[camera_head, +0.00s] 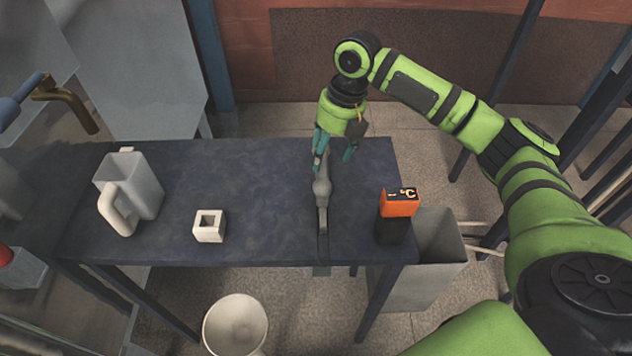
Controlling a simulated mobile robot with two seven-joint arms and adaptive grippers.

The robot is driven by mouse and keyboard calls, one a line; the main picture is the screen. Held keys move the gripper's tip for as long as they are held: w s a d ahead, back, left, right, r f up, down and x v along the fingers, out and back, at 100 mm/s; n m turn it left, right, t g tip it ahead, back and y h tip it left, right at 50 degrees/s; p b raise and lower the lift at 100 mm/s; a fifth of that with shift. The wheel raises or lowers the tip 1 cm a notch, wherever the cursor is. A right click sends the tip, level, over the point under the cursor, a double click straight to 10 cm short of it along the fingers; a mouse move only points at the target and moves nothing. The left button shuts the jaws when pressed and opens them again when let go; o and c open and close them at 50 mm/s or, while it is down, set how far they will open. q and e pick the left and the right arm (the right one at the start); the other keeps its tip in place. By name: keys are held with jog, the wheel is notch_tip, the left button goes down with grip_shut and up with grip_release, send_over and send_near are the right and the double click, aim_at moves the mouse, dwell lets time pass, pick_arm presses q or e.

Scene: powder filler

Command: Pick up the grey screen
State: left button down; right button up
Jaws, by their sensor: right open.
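A slim grey piece (322,190), which looks like the grey screen, lies on the dark table near its right part. It runs from below my right gripper toward the front edge. Its knobbed far end is close to the fingers, and its full shape is hard to tell from this angle. My right gripper (335,152) points down over the far side of the table, its teal fingers apart with nothing clearly held. Whether the fingers touch the grey piece cannot be told. My left gripper is not in view.
The dark table (262,180) carries a grey jug (140,185), a white hollow square block (209,227) and an orange-and-black temperature device (399,204) near the right edge. A white bucket (236,322) and a grey bin (435,255) stand below. The table's middle is clear.

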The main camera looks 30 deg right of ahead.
aim_at(319, 172)
jog(key=shift+w+d, duration=0.15)
jog(key=shift+w, duration=0.1)
jog(key=shift+f, duration=0.15)
jog(key=shift+s+a+f+p, duration=0.25)
jog(key=shift+a+f+p, duration=0.25)
jog(key=shift+f+p, duration=0.2)
jog(key=f, duration=0.1)
jog(key=f+p, duration=0.1)
jog(key=f, duration=0.1)
jog(key=a+f, duration=0.1)
jog(key=shift+w+f, duration=0.25)
jog(key=shift+f, duration=0.1)
jog(key=shift+r, duration=0.1)
grip_shut()
